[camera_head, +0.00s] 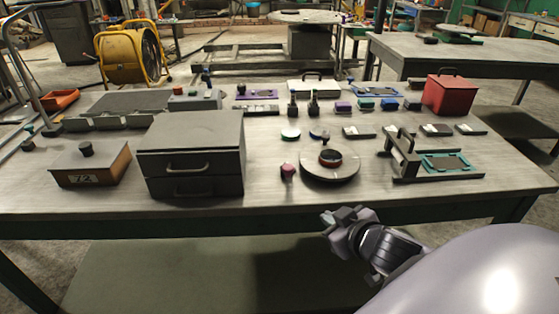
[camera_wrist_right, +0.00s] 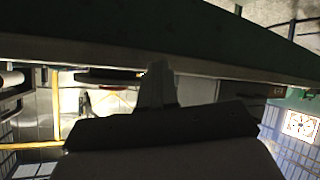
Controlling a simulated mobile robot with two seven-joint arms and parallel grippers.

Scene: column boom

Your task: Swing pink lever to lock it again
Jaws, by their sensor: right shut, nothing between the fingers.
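A pink knob (camera_head: 288,171), which looks like the pink lever, stands near the front edge of the table, just left of a round grey disc base (camera_head: 344,174) with a dark, red-ringed knob on it. Whether the lever is locked cannot be told. My right gripper (camera_head: 336,215) is in front of the table edge, below and to the right of the pink knob and apart from it. It is shut and empty. The right wrist view shows the gripper (camera_wrist_right: 157,68) under a dark table edge; the lever is not seen there. My left gripper is out of view.
A grey drawer box (camera_head: 190,140) and a brown box marked 72 (camera_head: 92,166) stand left of the lever. A clamp frame with a teal plate (camera_head: 432,162) is at right. A red box (camera_head: 449,94) is at the back right. The table's front edge (camera_head: 390,210) lies between gripper and lever.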

